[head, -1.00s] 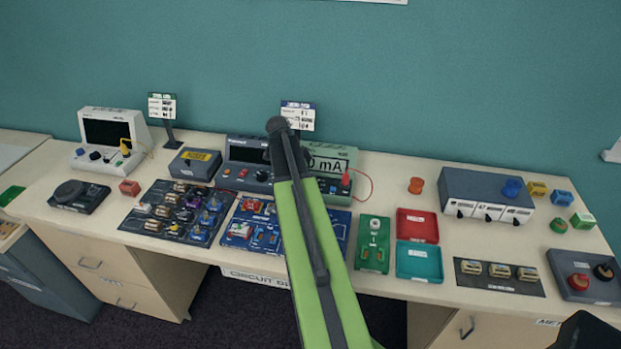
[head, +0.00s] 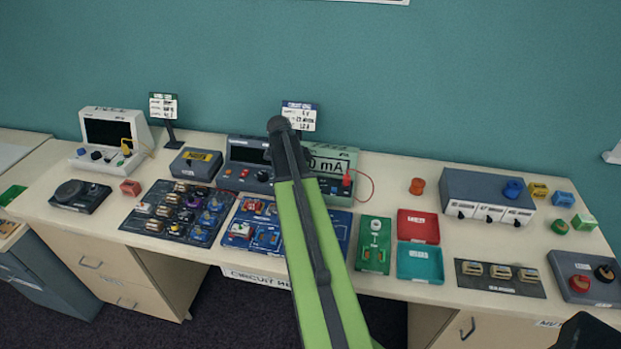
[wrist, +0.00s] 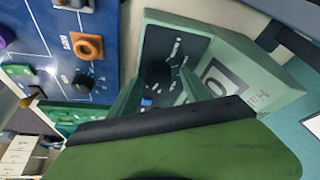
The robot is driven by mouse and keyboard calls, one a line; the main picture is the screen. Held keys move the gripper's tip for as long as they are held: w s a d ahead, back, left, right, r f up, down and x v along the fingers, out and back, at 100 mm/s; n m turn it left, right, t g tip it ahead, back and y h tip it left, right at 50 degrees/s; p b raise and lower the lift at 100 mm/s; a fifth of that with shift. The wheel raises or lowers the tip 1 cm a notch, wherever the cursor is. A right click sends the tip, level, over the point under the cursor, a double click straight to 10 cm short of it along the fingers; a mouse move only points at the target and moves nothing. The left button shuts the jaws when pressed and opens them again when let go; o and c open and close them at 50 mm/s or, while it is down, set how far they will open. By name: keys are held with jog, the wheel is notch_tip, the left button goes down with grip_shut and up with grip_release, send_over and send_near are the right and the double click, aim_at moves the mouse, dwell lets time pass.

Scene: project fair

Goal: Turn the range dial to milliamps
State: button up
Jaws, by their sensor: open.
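The pale green meter (head: 345,160) stands at the back of the table, partly behind my arm. The visible part of its screen (head: 326,164) reads "0 mA". In the wrist view the meter's green case (wrist: 250,60) is tilted, with a dark face carrying white marks. A round black dial (wrist: 157,74) sits on that face; I cannot tell which mark it points at. My gripper (wrist: 158,92) is open, its green fingers on either side just in front of the dial. I cannot tell whether they touch it. In the head view my arm hides the dial and fingertips.
A blue circuit board (head: 243,236) lies in front of the meter and also shows in the wrist view (wrist: 75,40), with an orange part on it. A dark power supply (head: 243,172) stands left of the meter. Red (head: 430,238) and teal (head: 440,277) trays lie to the right.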

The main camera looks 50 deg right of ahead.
jog(key=p+v, duration=1.5)
jog(key=v, duration=0.2)
jog(key=shift+r, duration=0.2)
